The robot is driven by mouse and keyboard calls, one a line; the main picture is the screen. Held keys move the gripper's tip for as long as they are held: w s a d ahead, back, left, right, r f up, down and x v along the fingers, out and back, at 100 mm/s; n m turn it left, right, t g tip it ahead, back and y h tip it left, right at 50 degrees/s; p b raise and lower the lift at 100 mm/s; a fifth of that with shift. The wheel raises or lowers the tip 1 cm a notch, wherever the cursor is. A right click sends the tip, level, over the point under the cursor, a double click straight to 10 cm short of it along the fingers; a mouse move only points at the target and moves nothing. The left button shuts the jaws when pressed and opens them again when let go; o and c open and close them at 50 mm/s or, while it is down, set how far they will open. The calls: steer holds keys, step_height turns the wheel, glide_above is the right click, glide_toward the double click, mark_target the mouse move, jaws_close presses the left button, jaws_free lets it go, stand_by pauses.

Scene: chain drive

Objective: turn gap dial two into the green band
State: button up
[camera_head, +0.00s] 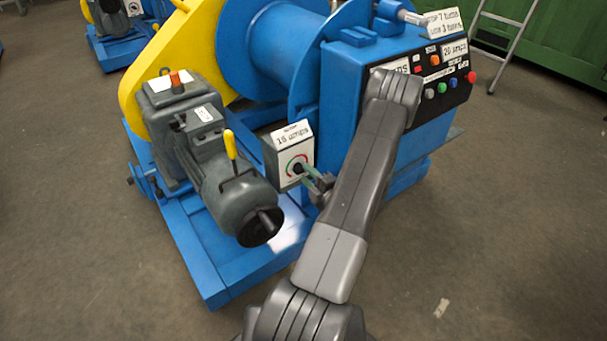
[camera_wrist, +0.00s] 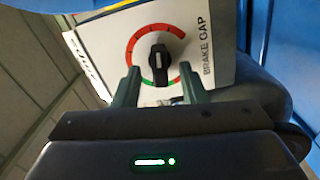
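The brake gap dial is a white-faced box (camera_head: 288,152) on the blue machine, with a black knob (camera_head: 297,168). In the wrist view the knob (camera_wrist: 158,62) sits inside a red arc (camera_wrist: 135,40), with a short green band (camera_wrist: 147,82) on the side nearest my gripper. A pale mark shows on the knob; which way it points is hard to tell. The words BRAKE GAP are printed beside the dial. My gripper (camera_wrist: 159,85) is open. Its two fingers stand apart, just short of the knob, with the knob between their lines. It also shows in the head view (camera_head: 312,182).
A grey motor (camera_head: 215,165) with a yellow lever (camera_head: 230,145) and black handwheel (camera_head: 261,226) stands left of the dial. A blue cabinet with a button panel (camera_head: 440,85) stands behind my arm. A blue base frame (camera_head: 220,270) lies below. The floor in front is clear.

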mark_target(301, 169)
steer(key=shift+x, duration=1.2)
jaws_close()
